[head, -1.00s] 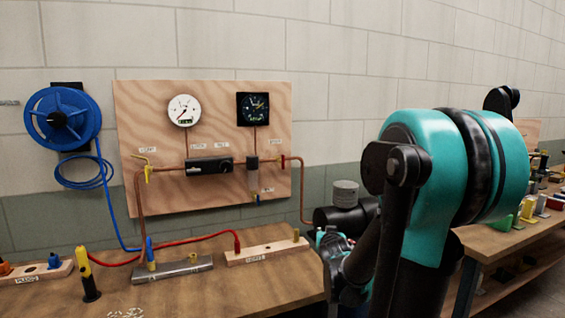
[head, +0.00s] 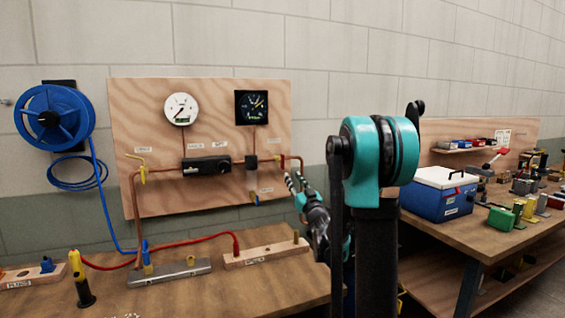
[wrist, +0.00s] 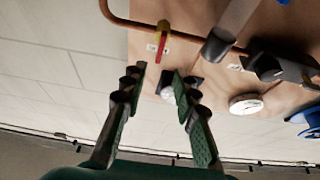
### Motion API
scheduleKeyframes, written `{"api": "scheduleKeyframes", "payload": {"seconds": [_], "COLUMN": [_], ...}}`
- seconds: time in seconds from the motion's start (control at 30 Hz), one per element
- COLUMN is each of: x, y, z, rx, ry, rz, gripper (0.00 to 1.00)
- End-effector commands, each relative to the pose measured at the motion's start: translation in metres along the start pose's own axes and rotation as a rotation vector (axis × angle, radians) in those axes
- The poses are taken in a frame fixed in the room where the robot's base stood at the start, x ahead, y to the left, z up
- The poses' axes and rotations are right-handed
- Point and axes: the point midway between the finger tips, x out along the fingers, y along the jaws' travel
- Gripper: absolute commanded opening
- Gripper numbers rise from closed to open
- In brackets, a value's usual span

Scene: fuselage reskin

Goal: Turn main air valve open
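A small valve with a red handle (wrist: 161,42) and a yellow body shows ahead of my fingertips in the wrist view. It sits on the copper pipe, and its handle lies across the pipe's line there. In the head view its red handle (head: 279,160) is at the right end of the plywood panel. My gripper (wrist: 158,72) is open and empty, with the handle beyond the gap between its fingers, apart from it. In the head view my gripper (head: 292,181) is just below and right of the valve. Another valve, with a yellow handle (head: 142,171), sits at the panel's left.
The plywood panel (head: 225,100) carries a white gauge (head: 181,109), a dark gauge (head: 251,107) and a black regulator (head: 207,166). A blue hose reel (head: 55,118) hangs left. The workbench (head: 200,292) below holds blocks and a red hose. A blue cooler (head: 440,193) stands on the right-hand bench.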

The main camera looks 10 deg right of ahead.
Motion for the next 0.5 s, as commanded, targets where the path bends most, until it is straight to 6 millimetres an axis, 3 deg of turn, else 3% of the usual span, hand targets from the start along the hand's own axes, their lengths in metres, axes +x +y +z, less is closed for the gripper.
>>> {"api": "scheduleKeyframes", "payload": {"seconds": [0.5], "x": [0.099], "y": [0.0], "z": [0.0], "rx": [0.0], "ry": [-0.001], "rz": [0.0], "gripper": [0.29]}}
